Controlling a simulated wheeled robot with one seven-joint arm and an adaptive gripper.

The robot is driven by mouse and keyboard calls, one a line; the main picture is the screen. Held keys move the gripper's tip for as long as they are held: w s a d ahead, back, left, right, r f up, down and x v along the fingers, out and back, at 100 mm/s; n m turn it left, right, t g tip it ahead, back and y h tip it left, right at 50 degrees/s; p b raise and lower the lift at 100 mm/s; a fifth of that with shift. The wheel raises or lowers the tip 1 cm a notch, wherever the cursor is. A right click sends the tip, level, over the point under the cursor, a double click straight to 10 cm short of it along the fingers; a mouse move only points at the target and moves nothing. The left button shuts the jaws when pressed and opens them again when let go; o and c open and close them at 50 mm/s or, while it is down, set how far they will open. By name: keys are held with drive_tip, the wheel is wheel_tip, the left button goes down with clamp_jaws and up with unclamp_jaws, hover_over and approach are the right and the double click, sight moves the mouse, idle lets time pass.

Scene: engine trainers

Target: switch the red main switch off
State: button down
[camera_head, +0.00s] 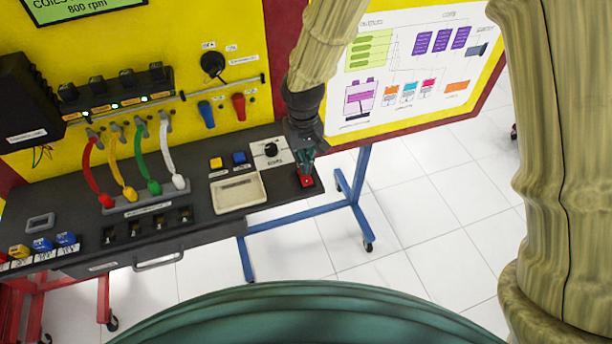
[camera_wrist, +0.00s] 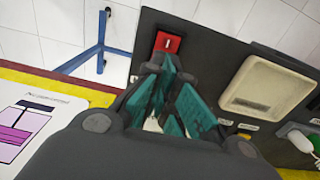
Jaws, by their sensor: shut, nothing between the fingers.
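The red main switch (camera_head: 307,182) is a small red rocker at the right end of the black console shelf. It also shows in the wrist view (camera_wrist: 167,42), near the top centre, with a small white mark on its face. My gripper (camera_head: 305,171) points down at it from behind, with teal fingers. In the wrist view my gripper (camera_wrist: 163,62) is shut and empty, its tips right at the near edge of the switch. I cannot tell whether they touch it. The fingers hide part of the switch's near side.
Left of the switch are a black rotary knob (camera_head: 270,149), a cream tray (camera_head: 238,193), and yellow (camera_head: 216,162) and blue (camera_head: 239,158) buttons. Coloured cables with plugs stand farther left. The yellow panel (camera_head: 222,62) rises behind. Open tiled floor lies to the right.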

drive_tip(key=shift+f+b, duration=0.5)
drive_tip(key=shift+f, duration=0.55)
idle(0.8)
drive_tip(key=shift+r, duration=0.1)
drive_tip(key=shift+r+p, duration=2.9)
drive_tip(key=shift+r, duration=0.55)
